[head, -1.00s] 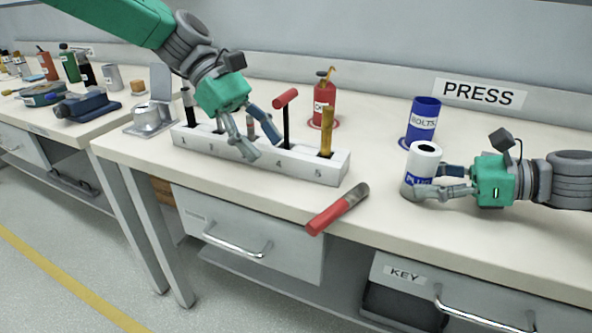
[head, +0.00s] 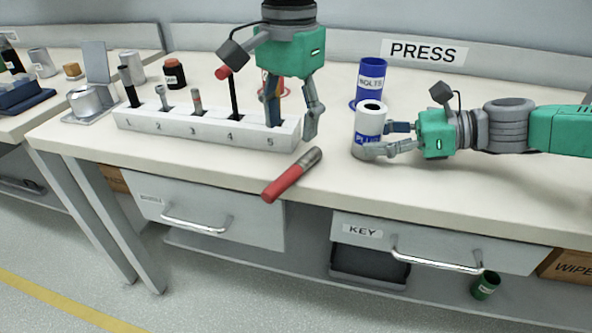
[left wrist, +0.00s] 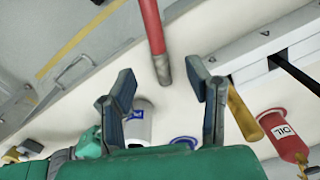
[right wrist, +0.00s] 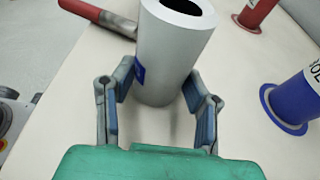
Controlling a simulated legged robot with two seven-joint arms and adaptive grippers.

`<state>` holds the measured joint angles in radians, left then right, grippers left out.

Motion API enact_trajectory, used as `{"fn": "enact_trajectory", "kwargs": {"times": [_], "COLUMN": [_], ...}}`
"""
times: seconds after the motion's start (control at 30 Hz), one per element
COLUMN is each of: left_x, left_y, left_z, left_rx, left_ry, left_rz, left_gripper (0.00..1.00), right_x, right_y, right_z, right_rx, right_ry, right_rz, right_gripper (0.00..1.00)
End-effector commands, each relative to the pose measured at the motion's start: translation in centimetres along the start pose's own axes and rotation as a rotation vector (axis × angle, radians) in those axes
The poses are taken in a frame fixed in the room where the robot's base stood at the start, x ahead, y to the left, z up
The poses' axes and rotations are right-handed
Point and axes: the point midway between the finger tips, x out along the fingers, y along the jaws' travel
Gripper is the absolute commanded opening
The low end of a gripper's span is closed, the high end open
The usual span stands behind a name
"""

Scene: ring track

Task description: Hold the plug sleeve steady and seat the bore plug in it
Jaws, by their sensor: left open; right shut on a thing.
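The plug sleeve (head: 369,125) is a white hollow cylinder with a blue label and a dark hole on top. It stands upright on the bench. My right gripper (head: 380,140) is shut on it low down; the right wrist view shows the sleeve (right wrist: 172,50) between the fingers. A red-handled bar with a grey end (head: 292,175), which looks like the bore plug, lies at the bench's front edge. My left gripper (head: 290,125) is open and empty, pointing down by slot 5 of the rack. In the left wrist view the grey end (left wrist: 163,70) shows between its fingers.
A white rack (head: 205,130) with numbered slots holds several tools; the one in slot 5 is mostly hidden by my left gripper. A blue BOLTS cup (head: 371,75) stands behind the sleeve. A red OIL container (left wrist: 284,135) stands behind the rack.

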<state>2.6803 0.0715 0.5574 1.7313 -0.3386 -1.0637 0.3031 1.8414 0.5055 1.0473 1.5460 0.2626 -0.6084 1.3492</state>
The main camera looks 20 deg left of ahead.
Motion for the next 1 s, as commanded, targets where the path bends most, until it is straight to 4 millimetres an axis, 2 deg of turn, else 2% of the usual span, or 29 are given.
{"fn": "enact_trajectory", "kwargs": {"times": [0.1,0.37,0.63,0.73,0.97,1.0], "left_x": [2.1,4.2,8.1,8.8,8.9,8.9], "left_y": [0.2,0.5,0.5,0.4,0.5,0.5], "left_z": [0.0,-0.1,-0.3,-0.3,-0.4,-0.4], "left_rx": [-0.002,-0.005,-0.005,-0.006,-0.006,-0.006], "left_ry": [-0.004,-0.003,-0.002,-0.001,-0.001,-0.002], "left_rz": [0.001,-0.003,0.001,0.001,-0.002,-0.002], "left_gripper": [0.45,0.45,0.45,0.45,0.45,0.34], "right_x": [-0.1,-0.4,-0.2,-0.1,-0.3,-0.3], "right_y": [0.0,0.0,0.0,0.0,0.0,0.0], "right_z": [0.0,-0.1,-0.1,0.0,-0.1,-0.1], "right_rx": [0.000,-0.001,0.000,-0.001,-0.001,-0.001], "right_ry": [-0.002,-0.005,-0.003,-0.002,-0.004,-0.004], "right_rz": [0.000,-0.001,0.000,0.000,0.000,0.000], "right_gripper": [0.24,0.24,0.24,0.24,0.24,0.24]}}
